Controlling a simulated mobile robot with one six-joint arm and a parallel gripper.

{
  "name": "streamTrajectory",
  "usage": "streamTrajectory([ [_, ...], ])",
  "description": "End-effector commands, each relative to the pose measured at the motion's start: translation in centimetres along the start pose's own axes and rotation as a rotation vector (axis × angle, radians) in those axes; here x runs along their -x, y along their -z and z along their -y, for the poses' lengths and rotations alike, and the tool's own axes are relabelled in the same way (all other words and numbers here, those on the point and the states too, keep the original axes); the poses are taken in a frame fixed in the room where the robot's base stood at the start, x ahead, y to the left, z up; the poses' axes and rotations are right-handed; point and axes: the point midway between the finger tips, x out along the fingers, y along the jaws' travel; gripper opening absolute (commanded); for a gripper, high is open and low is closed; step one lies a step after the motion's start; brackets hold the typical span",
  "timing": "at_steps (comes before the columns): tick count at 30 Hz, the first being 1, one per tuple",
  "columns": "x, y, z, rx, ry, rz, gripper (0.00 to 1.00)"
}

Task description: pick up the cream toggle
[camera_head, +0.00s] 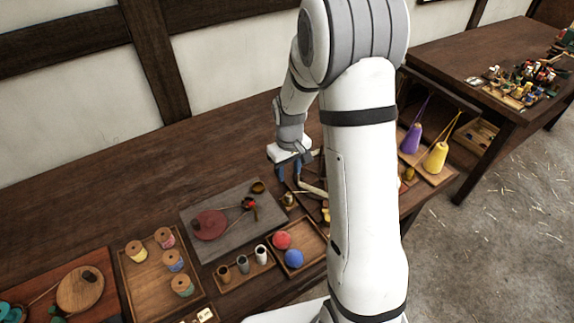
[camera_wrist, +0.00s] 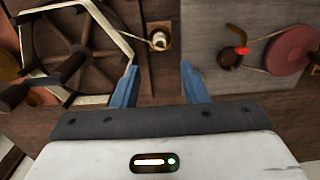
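I cannot make out a cream toggle for certain in either view; my arm hides part of the bench in the head view. My gripper (camera_wrist: 158,80) is open, with its two blue fingers apart and nothing between them. In the head view my gripper (camera_head: 290,170) hangs over the dark wooden bench, right of the grey board. A small pale round piece (camera_wrist: 158,40) on a wooden square lies just beyond the fingertips in the wrist view.
A pale-rimmed spoked wheel (camera_wrist: 75,45) stands left of my gripper in the wrist view. The grey board (camera_wrist: 210,75) with a red disc (camera_wrist: 290,52) is on the right. A tray (camera_head: 318,249) holds red and blue balls. Yellow (camera_head: 435,158) and purple (camera_head: 411,139) cones stand farther right.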

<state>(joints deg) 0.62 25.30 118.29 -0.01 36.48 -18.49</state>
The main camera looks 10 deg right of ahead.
Motion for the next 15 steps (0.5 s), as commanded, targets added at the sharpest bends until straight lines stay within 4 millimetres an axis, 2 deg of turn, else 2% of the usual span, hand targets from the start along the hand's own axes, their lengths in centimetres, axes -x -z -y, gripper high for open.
streamTrajectory([
  [8, -2.8, 0.0, 0.0, 0.000, 0.000, 0.000, 0.40],
  [15, -6.4, 0.0, 0.1, 0.000, 0.000, 0.000, 0.40],
])
